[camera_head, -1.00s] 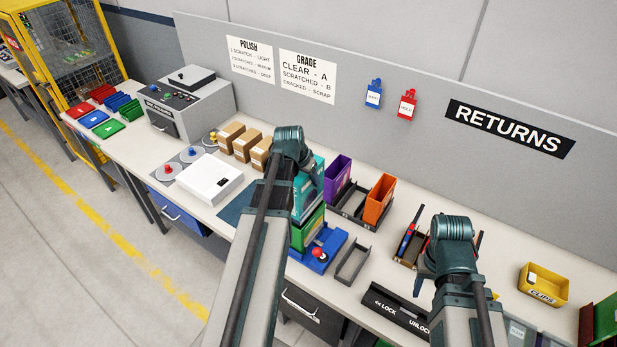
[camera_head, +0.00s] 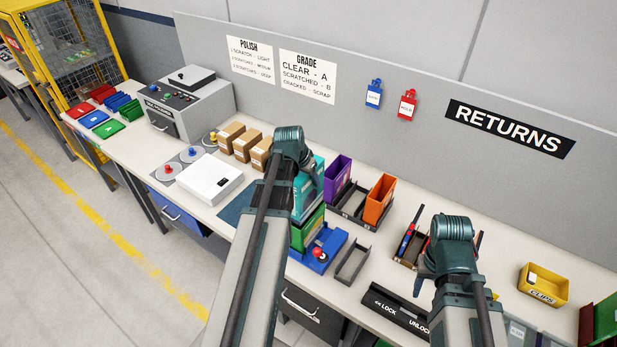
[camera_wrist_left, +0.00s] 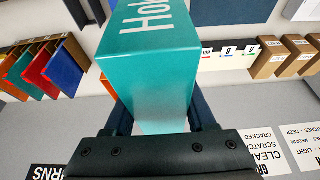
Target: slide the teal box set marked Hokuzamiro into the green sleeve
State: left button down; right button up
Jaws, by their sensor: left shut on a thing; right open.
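The teal box set (camera_head: 315,172) is upright above the green sleeve, partly hidden behind my left arm in the head view. In the left wrist view the teal box set (camera_wrist_left: 152,65) fills the middle, with the letters "Hok" on its side. My left gripper (camera_wrist_left: 150,125) is shut on it. The green sleeve (camera_head: 309,228) stands in a blue fixture with a red knob (camera_head: 319,254). The box's lower end meets the sleeve's top in this view; how far it is inside cannot be told. My right gripper (camera_head: 450,262) is mostly hidden by its wrist, over the front bench area.
A purple sleeve (camera_head: 337,180) and an orange sleeve (camera_head: 379,198) stand in dark trays right of the fixture. An empty grey tray (camera_head: 353,262) lies beside it. A LOCK/UNLOCK panel (camera_head: 400,311) is at the front edge. A white scale (camera_head: 209,180) and cardboard boxes (camera_head: 245,145) are left.

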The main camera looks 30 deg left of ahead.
pick_arm(q)
jog(key=shift+f, duration=0.15)
jog(key=shift+f+b, duration=6.4)
jog(key=shift+b, duration=0.1)
jog(key=shift+r, duration=0.1)
grip_release()
notch_tip(320, 180, up, 8)
jog(key=p, duration=0.8)
